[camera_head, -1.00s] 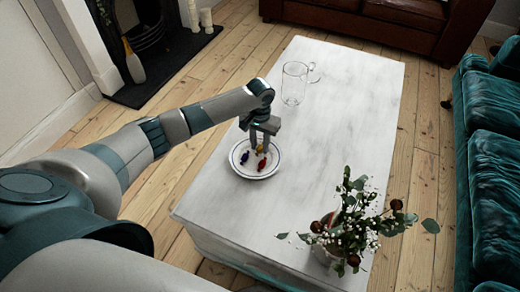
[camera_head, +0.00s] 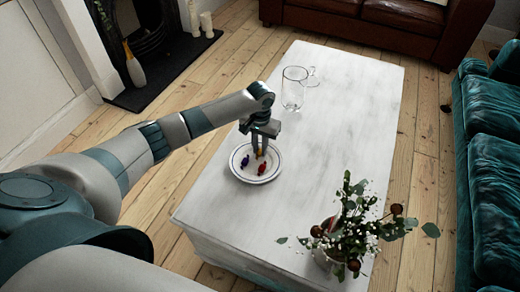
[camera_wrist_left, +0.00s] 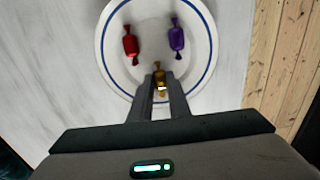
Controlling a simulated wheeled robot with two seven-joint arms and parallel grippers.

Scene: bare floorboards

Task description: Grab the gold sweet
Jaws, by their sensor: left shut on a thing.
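The gold sweet (camera_wrist_left: 159,77) is between the fingertips of my left gripper (camera_wrist_left: 161,84) in the left wrist view. In the head view my left gripper (camera_head: 259,152) points down over the plate and is shut on the gold sweet, which the fingers mostly hide there. The white plate with a blue ring (camera_head: 270,177) holds a red sweet (camera_head: 262,168) and a purple sweet (camera_head: 245,161). In the left wrist view the red sweet (camera_wrist_left: 130,44) lies to the left and the purple sweet (camera_wrist_left: 176,38) to the right. My right gripper is not in view.
The plate stands on a whitewashed table (camera_head: 330,140). A clear glass jug (camera_head: 294,88) stands farther back, and a vase of flowers (camera_head: 345,230) stands at the near right corner. The table's middle is clear. A teal sofa (camera_head: 490,150) is to the right.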

